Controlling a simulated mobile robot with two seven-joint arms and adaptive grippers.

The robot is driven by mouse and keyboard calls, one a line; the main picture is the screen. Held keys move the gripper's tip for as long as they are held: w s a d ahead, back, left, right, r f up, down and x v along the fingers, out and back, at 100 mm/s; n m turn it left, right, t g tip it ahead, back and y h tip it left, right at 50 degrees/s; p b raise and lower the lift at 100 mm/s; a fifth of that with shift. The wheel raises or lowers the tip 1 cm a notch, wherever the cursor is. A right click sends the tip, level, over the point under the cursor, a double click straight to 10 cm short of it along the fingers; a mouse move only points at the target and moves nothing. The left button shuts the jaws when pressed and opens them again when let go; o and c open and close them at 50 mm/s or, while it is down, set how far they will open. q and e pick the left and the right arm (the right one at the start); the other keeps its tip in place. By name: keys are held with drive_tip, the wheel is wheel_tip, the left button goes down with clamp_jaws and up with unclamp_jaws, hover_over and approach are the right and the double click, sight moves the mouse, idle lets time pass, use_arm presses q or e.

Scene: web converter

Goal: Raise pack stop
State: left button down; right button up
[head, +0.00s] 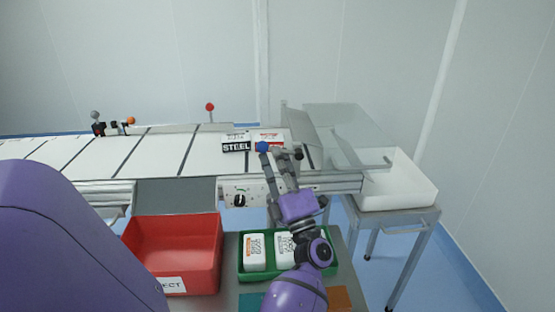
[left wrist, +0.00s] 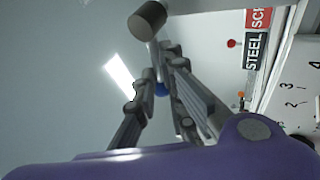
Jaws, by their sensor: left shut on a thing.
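My left gripper (head: 278,160) reaches over the front rail at the right end of the conveyor. It is shut on the blue knob (head: 262,146), which shows between the fingers in the left wrist view (left wrist: 162,90). A dark round knob (head: 298,153) is beside the fingers; a dark cylindrical end on a grey rod (left wrist: 147,20) shows in the wrist view. Two packs lie on the belt just behind: a black-and-white STEEL pack (head: 236,146) and a red-and-white pack (head: 268,136). I cannot tell how the knob joins the stop. My right gripper is out of view.
A grey plate (head: 301,125) and a clear cover (head: 350,120) stand at the conveyor's right end, beside a white bin (head: 415,185). In front are a red bin (head: 170,245) and a green tray (head: 330,270) holding white packs (head: 254,250). A black dial (head: 239,200) is on the front panel.

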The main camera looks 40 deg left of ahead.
use_arm(q)
drive_tip(key=shift+s+a, duration=0.1)
idle(0.4)
drive_tip(key=c, duration=1.7)
unclamp_jaws()
drive_tip(key=shift+a, duration=0.1)
drive_tip(key=v, duration=1.2)
